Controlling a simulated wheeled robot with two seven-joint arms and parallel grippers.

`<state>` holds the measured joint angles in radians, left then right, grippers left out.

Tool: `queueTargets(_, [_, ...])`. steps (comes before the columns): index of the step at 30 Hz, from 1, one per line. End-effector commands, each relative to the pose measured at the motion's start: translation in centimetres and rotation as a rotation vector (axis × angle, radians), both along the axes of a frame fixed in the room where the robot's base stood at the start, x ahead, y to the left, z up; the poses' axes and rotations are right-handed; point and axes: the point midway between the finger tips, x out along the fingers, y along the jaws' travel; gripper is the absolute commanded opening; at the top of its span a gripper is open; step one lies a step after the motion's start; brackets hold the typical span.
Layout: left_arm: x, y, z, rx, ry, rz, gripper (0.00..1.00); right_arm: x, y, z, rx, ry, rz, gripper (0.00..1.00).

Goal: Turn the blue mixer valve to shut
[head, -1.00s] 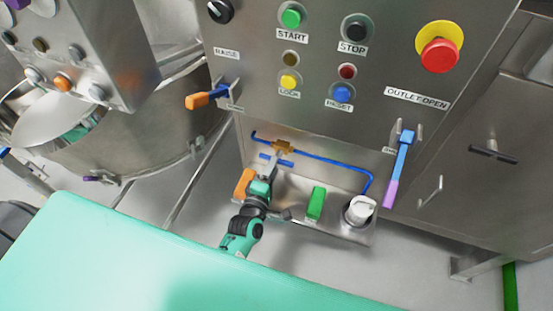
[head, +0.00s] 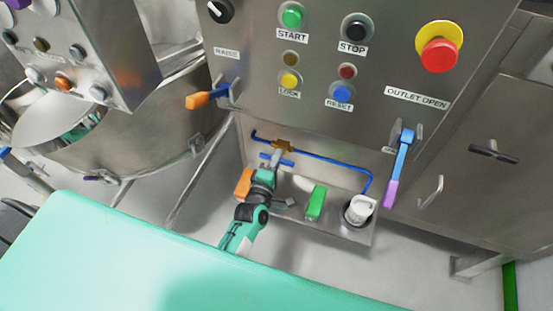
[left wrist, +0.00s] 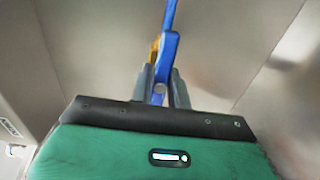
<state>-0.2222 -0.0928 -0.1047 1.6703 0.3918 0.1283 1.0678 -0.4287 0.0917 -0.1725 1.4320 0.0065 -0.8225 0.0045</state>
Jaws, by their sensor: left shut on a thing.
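The mixer valve has a brass body (head: 282,147) on the thin blue pipe, in the recess below the control panel. Its blue handle (head: 285,162) lies just below the body, roughly along the line of the pipe. My left gripper (head: 275,160) reaches up from below and is shut on the blue handle, covering its middle. In the left wrist view the blue handle (left wrist: 167,48) stands between the two grey fingers (left wrist: 162,90), with a bit of brass (left wrist: 153,48) behind it. My right gripper is not in view.
An orange block (head: 243,183), a green block (head: 315,203) and a white container (head: 359,209) stand around my left wrist in the recess. Above are an orange-tipped lever (head: 200,100), a blue-and-purple outlet lever (head: 401,160) and a red emergency button (head: 438,55).

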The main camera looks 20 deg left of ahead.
Motion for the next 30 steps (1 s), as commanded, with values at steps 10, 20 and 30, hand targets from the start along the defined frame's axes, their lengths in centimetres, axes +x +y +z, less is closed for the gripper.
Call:
queueTargets(10, [0.0, 0.0, 0.1, 0.094, -0.002, -0.001, 0.0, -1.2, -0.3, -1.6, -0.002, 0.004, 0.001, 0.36])
queueTargets(20, [0.0, -0.1, 0.3, 0.364, -0.01, -0.002, 0.0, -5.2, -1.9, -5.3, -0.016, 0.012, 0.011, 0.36])
queueTargets(30, [0.0, -0.1, 0.2, 0.689, -0.021, -0.003, 0.0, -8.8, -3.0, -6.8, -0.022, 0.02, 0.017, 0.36])
